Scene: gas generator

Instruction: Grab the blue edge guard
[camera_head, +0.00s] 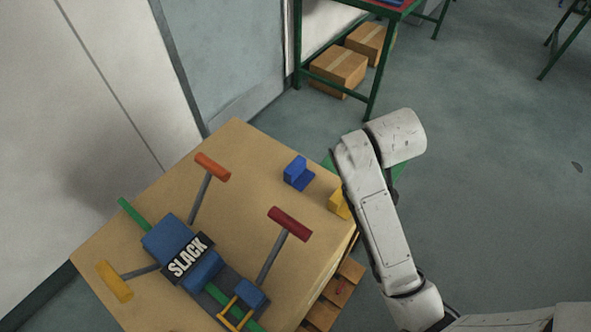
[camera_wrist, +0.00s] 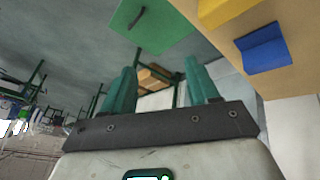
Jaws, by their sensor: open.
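The blue edge guard (camera_head: 298,174) is a small L-shaped block on the tan box top, near its far right edge. It also shows in the wrist view (camera_wrist: 263,49), at the upper right, apart from my fingers. My gripper (camera_wrist: 160,88) shows in the wrist view with its two teal fingers spread and nothing between them. In the head view my arm is at the right, beyond the box edge, and the fingers are hidden. The fingers point toward the room, to the side of the blue edge guard.
A yellow block (camera_head: 338,204) sits at the box edge, partly behind my arm. A green panel (camera_wrist: 150,25) lies beyond.

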